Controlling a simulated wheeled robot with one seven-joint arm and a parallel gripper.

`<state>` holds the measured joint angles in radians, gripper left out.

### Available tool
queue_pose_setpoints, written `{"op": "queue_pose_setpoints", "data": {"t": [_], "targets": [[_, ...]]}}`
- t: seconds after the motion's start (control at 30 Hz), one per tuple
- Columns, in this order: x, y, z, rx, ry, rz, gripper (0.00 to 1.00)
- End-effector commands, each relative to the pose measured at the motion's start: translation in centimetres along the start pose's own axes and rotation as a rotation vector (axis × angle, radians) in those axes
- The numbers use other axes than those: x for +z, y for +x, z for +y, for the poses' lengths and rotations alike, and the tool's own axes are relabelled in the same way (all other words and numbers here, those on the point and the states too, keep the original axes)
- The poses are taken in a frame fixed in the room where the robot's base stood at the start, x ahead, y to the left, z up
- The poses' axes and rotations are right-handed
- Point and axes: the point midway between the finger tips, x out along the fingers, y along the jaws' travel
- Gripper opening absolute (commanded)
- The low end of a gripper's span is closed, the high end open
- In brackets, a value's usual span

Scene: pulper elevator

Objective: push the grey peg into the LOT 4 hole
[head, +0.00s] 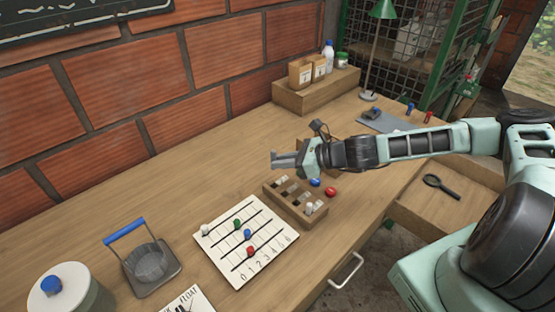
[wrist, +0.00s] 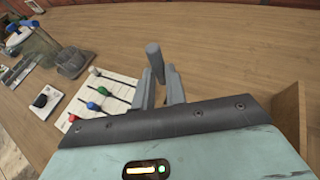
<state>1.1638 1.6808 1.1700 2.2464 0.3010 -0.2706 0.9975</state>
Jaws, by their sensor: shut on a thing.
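The grey peg (wrist: 155,62) stands up, slightly tilted, between the fingers of my gripper (wrist: 158,90) in the wrist view. My gripper is shut on it. In the head view my gripper (head: 284,160) is above the table behind the wooden rack, and the peg is hard to tell from the fingers. A white board (head: 224,252) with dark lines and a row of digits lies left of and in front of the gripper. It carries white, green, blue and red pegs. I cannot read any LOT label or make out the LOT 4 hole.
The wooden rack (head: 318,217) holds small pale pieces. A blue-handled holder (head: 151,270) and a lidded pot (head: 70,296) stand at the left. The table behind the board is clear.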

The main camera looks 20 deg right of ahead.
Motion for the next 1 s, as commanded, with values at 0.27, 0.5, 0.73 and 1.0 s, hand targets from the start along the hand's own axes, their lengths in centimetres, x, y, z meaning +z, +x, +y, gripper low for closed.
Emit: {"op": "queue_pose_setpoints", "data": {"t": [0.27, 0.5, 0.73, 1.0], "targets": [[0.1, -0.1, 0.0, 0.002, 0.0, 0.001, 0.0], [-0.3, 0.1, 0.0, 0.006, -0.001, 0.001, 0.0], [-1.5, 0.6, 0.0, 0.006, -0.001, 0.001, 0.0], [-3.0, 1.1, 0.0, 0.007, -0.002, 0.001, 0.0]]}}
